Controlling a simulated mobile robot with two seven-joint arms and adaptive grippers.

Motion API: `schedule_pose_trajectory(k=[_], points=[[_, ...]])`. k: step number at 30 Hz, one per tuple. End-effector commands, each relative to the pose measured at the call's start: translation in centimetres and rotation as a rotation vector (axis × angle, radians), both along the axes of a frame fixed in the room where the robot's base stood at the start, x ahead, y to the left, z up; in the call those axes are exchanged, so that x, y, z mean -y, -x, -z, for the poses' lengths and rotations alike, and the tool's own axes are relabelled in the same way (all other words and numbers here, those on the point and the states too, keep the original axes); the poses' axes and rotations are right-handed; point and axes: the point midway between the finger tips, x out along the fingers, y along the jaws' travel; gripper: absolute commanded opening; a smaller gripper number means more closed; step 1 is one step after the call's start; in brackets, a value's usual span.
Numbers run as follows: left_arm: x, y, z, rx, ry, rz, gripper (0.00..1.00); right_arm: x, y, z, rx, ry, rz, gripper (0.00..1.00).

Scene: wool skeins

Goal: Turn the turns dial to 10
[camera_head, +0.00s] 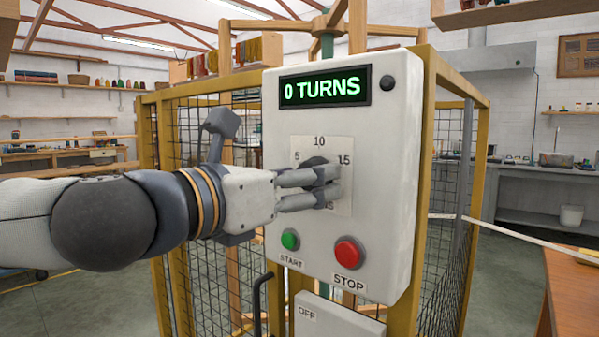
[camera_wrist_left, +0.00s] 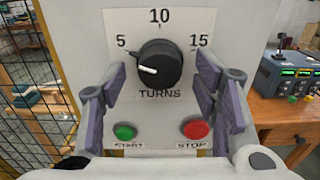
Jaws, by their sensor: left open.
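The turns dial is a round black knob (camera_wrist_left: 160,66) on a white plate marked 5, 10 and 15. Its white mark points left and slightly down, below the 5. In the head view the dial (camera_head: 315,162) is partly hidden behind my fingers. The display (camera_head: 325,87) above it reads 0 TURNS in green. My left gripper (camera_head: 332,184) is at the plate, and in the left wrist view its open fingers (camera_wrist_left: 160,78) stand on either side of the knob, with gaps between. My right gripper is not in view.
A green START button (camera_head: 290,239) and a red STOP button (camera_head: 348,252) sit below the dial. A box labelled OFF (camera_head: 338,320) is lower down. The panel (camera_head: 399,190) is mounted on a yellow-framed mesh cage (camera_head: 430,200). A wooden table (camera_head: 575,295) stands at right.

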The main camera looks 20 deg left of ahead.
Motion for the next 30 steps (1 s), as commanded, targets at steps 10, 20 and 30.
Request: schedule_pose_trajectory(k=[10, 20, 30], points=[[0.0, -0.1, -0.1, 0.002, 0.001, 0.0, 0.33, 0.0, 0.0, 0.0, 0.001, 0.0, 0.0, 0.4], [0.0, -0.1, -0.2, 0.004, -0.006, 0.0, 0.07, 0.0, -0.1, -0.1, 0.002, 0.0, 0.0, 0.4], [0.1, 0.1, -0.6, 0.058, -0.146, 0.0, 0.07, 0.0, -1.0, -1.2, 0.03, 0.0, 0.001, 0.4]])
